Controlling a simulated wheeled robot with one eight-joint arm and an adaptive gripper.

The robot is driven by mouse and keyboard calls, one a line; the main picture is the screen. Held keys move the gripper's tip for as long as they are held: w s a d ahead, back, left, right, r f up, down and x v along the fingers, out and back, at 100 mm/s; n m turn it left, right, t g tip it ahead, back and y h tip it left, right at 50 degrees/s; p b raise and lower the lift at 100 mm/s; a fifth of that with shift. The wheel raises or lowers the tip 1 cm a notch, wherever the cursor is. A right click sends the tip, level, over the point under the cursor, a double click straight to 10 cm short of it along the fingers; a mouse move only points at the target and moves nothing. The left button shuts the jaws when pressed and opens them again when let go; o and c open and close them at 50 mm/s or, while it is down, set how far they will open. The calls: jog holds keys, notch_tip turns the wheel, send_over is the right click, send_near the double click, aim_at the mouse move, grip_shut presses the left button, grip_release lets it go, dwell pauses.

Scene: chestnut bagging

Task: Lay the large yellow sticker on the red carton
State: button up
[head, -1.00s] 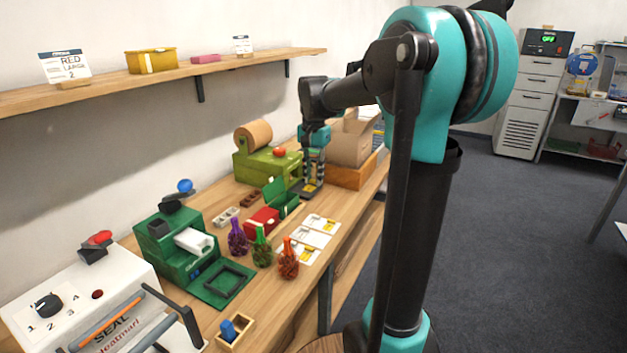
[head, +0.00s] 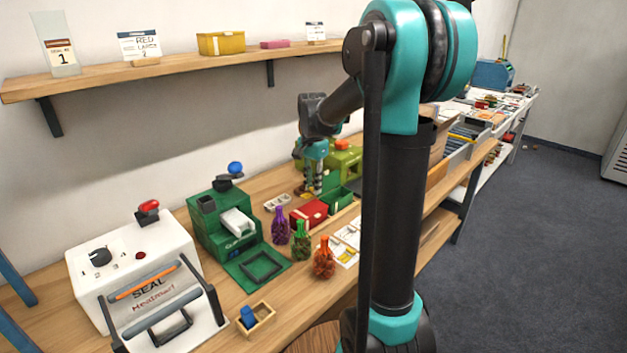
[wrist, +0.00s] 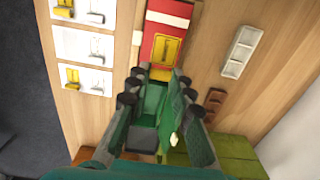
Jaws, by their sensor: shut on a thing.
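The red carton (head: 308,215) sits on the bench beside an open green carton (head: 340,201). In the wrist view the red carton (wrist: 167,24) is ahead of the fingertips, with a pale band across it. My gripper (head: 313,190) is just behind the red carton in the head view, pointing down. In the wrist view my gripper (wrist: 158,76) is shut on the large yellow sticker (wrist: 165,48), which shows dark marks and overlaps the near end of the red carton. I cannot tell whether the sticker touches the carton.
White cards with yellow pieces (wrist: 83,46) lie left of the carton in the wrist view. A pale tray (wrist: 241,51) and a brown tray (wrist: 214,103) lie to its right. Purple (head: 280,228), green (head: 301,242) and orange (head: 324,262) filled bags stand in front of the carton.

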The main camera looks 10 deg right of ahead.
aim_at(314, 206)
jog(key=shift+f, duration=2.5)
jog(key=o, duration=0.7)
jog(key=shift+r, duration=3.5)
